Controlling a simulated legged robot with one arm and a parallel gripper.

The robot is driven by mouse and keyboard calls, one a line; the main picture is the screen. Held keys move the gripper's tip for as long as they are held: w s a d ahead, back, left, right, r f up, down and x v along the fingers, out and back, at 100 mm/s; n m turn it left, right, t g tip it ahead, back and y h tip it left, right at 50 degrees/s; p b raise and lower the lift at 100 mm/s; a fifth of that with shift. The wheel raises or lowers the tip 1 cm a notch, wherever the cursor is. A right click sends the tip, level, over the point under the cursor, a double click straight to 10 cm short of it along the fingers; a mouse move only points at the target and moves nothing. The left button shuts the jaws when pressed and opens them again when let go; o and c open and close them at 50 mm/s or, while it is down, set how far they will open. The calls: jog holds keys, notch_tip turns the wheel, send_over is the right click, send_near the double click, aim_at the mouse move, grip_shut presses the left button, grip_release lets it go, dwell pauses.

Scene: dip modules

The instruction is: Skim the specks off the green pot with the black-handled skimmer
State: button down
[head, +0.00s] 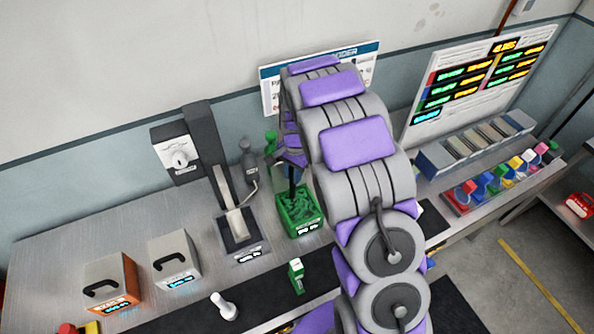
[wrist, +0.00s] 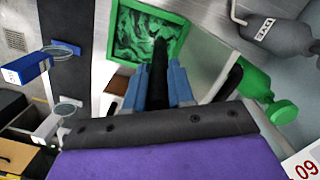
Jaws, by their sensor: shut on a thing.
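The green pot (head: 300,212) is a square open box on the metal bench, with swirled dark and light green contents. It also shows at the top of the wrist view (wrist: 182,40). Single specks cannot be made out. My gripper (wrist: 158,88) has blue fingers shut on the black handle of the skimmer (wrist: 158,62). The handle points toward the pot and its far end overlaps the pot's contents in the wrist view. The skimmer's head is not distinguishable. In the head view my gripper (head: 291,165) is above the pot, partly hidden by my arm.
A grey bottle (head: 247,160) and a green bottle (wrist: 265,90) stand beside the pot. A dark stand (head: 238,228) is to its left. Two handled boxes (head: 110,284) (head: 174,259) sit further left. A small green object (head: 296,276) and a white knob (head: 223,306) are in front.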

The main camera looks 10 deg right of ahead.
jog(key=shift+s, duration=0.1)
dwell(0.3)
jog(key=s, duration=0.3)
jog(key=s+d, duration=0.1)
jog(key=s, duration=0.1)
jog(key=shift+b, duration=0.3)
dwell(0.3)
jog(key=shift+w+d, duration=0.15)
jog(key=shift+w+d, duration=0.15)
jog(key=shift+d, duration=0.55)
jog(key=shift+w+d, duration=0.1)
jog(key=shift+d, duration=0.6)
jog(key=shift+w+a, duration=0.1)
jog(key=shift+w, duration=0.05)
notch_tip(320, 180, up, 6)
jog(key=w+a+p, duration=0.2)
jog(key=p, duration=0.1)
jog(key=shift+r, duration=0.2)
dwell(0.6)
dwell(0.3)
